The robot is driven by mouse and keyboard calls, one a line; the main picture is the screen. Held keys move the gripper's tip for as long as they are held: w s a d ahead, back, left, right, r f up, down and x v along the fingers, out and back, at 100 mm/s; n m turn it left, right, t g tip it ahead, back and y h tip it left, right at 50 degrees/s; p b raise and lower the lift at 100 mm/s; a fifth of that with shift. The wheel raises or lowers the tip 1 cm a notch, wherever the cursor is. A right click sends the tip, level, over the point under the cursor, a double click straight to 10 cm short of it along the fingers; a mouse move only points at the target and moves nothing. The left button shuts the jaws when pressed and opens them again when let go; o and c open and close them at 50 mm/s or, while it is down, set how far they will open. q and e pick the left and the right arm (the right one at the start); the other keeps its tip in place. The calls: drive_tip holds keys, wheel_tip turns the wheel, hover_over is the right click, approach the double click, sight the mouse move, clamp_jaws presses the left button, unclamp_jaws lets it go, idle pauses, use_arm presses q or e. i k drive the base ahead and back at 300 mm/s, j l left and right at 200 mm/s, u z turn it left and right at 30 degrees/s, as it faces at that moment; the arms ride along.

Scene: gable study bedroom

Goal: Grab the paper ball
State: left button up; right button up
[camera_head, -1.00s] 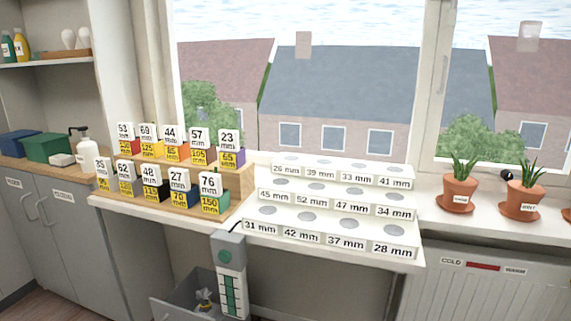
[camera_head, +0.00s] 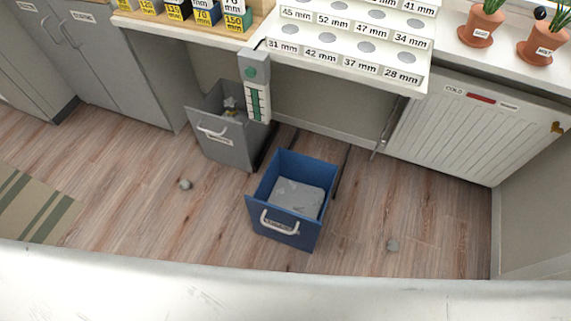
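Two small grey crumpled lumps that look like paper balls lie on the wooden floor. One paper ball (camera_head: 185,184) is left of centre, in front of the grey pull-out bin. The other paper ball (camera_head: 392,245) is to the right, beyond the blue bin and below the radiator. Neither of my grippers is in view.
An open grey bin (camera_head: 236,150) with crumpled things inside and an open blue bin (camera_head: 300,235) holding grey-white paper stand out on the floor. A white counter (camera_head: 350,78) with labelled holes is above. A radiator (camera_head: 470,135) is at right. A striped rug (camera_head: 30,205) is left.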

sight(394, 245)
drive_tip(key=k+j+z, duration=0.1)
drive_tip(key=k+j, duration=0.15)
drive_tip(key=k, duration=0.15)
drive_tip(key=z, duration=1.25)
drive_tip(key=i+l, duration=0.35)
drive_tip(key=i+l+u, duration=0.15)
drive_tip(key=i+l, duration=0.15)
drive_tip(key=l, duration=0.2)
